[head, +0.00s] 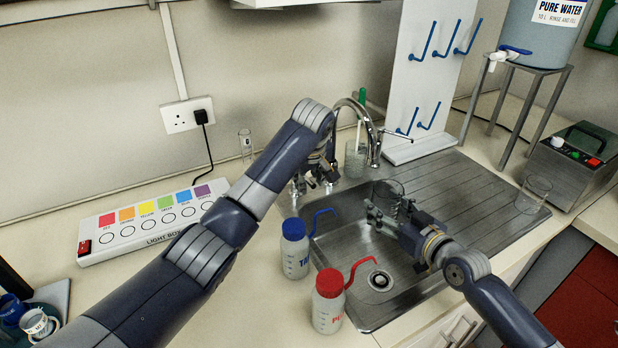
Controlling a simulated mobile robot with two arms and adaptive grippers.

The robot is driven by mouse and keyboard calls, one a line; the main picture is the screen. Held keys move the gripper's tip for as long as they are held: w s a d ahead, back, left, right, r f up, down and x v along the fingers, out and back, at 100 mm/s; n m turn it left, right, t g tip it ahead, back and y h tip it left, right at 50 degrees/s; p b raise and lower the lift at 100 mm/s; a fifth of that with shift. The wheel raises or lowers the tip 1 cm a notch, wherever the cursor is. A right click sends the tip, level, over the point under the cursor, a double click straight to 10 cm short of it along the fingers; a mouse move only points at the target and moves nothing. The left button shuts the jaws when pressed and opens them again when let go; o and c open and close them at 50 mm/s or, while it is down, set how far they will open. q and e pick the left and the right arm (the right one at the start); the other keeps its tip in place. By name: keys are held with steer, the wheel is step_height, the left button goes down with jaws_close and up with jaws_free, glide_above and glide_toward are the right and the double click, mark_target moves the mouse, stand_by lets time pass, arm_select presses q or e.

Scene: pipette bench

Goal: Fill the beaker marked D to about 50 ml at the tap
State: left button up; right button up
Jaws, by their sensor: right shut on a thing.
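The chrome tap (374,140) arches over the sink (345,250), its spout end pointing down. My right gripper (388,213) is shut on a clear glass beaker (388,188), upright, close below the spout end and over the sink. No letter can be read on this beaker, and I cannot make out water in it or a running stream. My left gripper (328,172) is at the tap's base, near the tap handles (299,188). My own arm partly hides it, so its fingers and any contact with a handle cannot be made out.
A blue-capped wash bottle (295,250) and a red-capped one (328,303) stand at the sink's left edge. A glass with a green-handled brush (355,160) stands behind the tap. Another beaker (534,193) is on the right of the drainer (465,205). A white peg board (425,80) stands behind.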

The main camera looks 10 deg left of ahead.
arm_select(q)
jaws_close()
steer(key=shift+a, duration=0.1)
steer(key=shift+s+a+m+h, duration=0.25)
steer(key=shift+a+m+h, duration=0.25)
steer(key=shift+a+m, duration=0.5)
steer(key=shift+s+a+m+h, duration=0.25)
steer(key=shift+a+m+h, duration=0.35)
steer(key=shift+m, duration=0.8)
steer(key=shift+s+a+m+h, duration=0.25)
steer(key=shift+a+m+h, duration=0.15)
steer(key=shift+a+m, duration=0.65)
steer(key=shift+d+m, duration=0.15)
steer(key=shift+m, duration=0.1)
steer(key=shift+r, duration=0.1)
jaws_free()
